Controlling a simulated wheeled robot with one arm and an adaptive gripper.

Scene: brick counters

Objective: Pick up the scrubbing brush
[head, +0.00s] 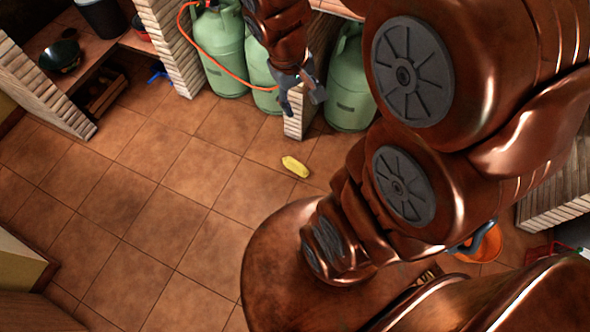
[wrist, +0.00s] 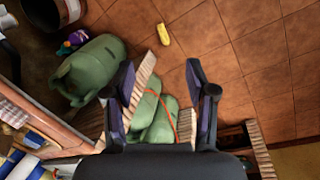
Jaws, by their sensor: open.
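A small yellow object (head: 295,166), which looks like the scrubbing brush, lies on the tiled floor near the middle of the head view. It also shows in the wrist view (wrist: 163,34), near the top, beyond the fingertips. My gripper (head: 301,96) hangs beside the end of a brick pillar, apart from the brush and above it in the head picture. In the wrist view my gripper (wrist: 160,76) has its two dark fingers spread wide with nothing held between them. Bristles cannot be made out.
Green gas cylinders (head: 218,50) with an orange hose stand between brick pillars (head: 168,40) behind my gripper. A shelf with a dark pan (head: 60,56) is at far left. An orange bucket (head: 482,246) is at right. The floor (head: 130,200) left of the brush is clear.

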